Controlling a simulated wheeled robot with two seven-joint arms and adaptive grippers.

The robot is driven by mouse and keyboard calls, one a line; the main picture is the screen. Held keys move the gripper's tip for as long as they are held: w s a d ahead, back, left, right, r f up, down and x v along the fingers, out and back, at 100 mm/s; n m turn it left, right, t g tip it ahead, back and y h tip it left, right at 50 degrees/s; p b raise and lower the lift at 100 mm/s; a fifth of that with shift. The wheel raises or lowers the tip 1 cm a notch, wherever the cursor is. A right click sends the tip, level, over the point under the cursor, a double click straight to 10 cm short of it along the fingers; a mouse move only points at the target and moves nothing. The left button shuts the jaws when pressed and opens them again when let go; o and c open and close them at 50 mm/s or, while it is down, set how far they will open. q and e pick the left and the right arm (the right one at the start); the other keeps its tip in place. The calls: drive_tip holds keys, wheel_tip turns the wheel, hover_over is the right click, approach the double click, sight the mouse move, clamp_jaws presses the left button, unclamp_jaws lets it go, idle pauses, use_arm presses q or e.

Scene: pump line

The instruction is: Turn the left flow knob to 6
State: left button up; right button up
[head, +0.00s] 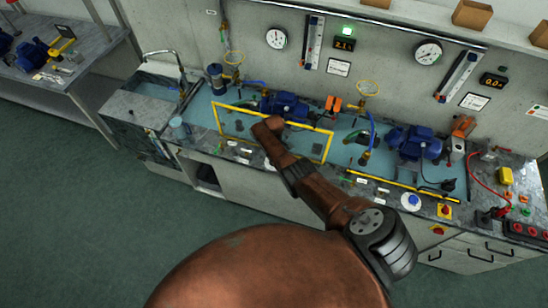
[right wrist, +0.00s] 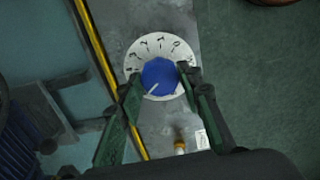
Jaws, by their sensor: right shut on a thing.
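In the right wrist view, a blue knob (right wrist: 159,76) sits on a round white dial (right wrist: 133,61) with black numbers and ticks. A 0 shows at the dial's upper right. A short white pointer mark on the knob points to the lower left. My right gripper (right wrist: 160,84) is shut on this knob, with one green finger on each side. The fingers hide parts of the dial's lower edge. In the head view my right arm covers this knob and the gripper. Another blue knob on a white dial (head: 411,201) is clear of the arm there. My left gripper is out of view.
Blue pumps (head: 284,104) (head: 413,142) stand in the bench tray behind the front strip. A yellow frame (head: 215,118) rises around the left pump. Gauges (head: 276,38) and digital displays (head: 344,44) are on the wall. Open floor (head: 80,210) lies in front.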

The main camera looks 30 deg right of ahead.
drive_tip(key=shift+w+a+n, duration=0.1)
drive_tip(key=shift+n, duration=0.7)
drive_tip(key=shift+r, duration=0.1)
drive_tip(key=o, duration=1)
drive_tip(key=shift+o, duration=0.8)
wheel_tip(320, 180, up, 12)
